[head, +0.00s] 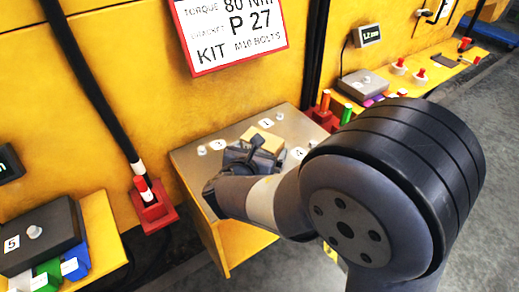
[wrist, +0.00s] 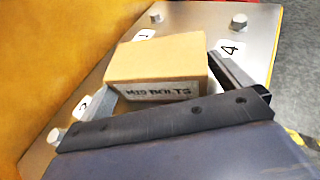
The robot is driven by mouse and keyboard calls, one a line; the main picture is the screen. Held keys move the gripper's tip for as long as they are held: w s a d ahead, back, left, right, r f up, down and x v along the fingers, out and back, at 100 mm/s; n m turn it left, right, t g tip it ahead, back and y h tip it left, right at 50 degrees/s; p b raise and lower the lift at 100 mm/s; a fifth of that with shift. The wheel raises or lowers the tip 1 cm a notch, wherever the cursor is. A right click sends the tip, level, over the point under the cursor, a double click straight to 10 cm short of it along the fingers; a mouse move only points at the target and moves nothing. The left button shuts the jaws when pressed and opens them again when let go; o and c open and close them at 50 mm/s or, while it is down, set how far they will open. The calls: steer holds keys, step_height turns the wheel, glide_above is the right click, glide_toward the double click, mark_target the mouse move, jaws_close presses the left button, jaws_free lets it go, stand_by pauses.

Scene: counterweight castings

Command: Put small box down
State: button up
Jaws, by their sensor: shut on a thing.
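The small box is brown cardboard with a printed label reading M10 BOLTS. In the wrist view the small box (wrist: 155,68) sits between the two fingers of my gripper (wrist: 168,88), with one finger on each side. In the head view the box (head: 262,139) shows just beyond my gripper (head: 258,148), over the grey metal plate (head: 292,125). The plate, also in the wrist view (wrist: 262,25), has numbered labels and bolt heads near its corners. I cannot tell whether the box's underside touches the plate; the gripper hides its near lower edge.
The plate tops a yellow stand (head: 238,245) against a yellow wall. A red-bordered sign (head: 230,32) hangs above. A red block with a post (head: 152,203) stands left, and a grey device (head: 362,84) lies on a ledge right. Grey floor (head: 470,190) is open at right.

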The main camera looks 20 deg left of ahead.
steer(key=shift+f, duration=0.15)
steer(key=o, duration=0.8)
steer(key=shift+o, duration=0.2)
steer(key=shift+s+r, duration=0.15)
steer(key=shift+r, duration=0.15)
steer(key=v, duration=1.1)
steer(key=shift+s+r+p, duration=0.1)
steer(key=shift+s+p, duration=0.3)
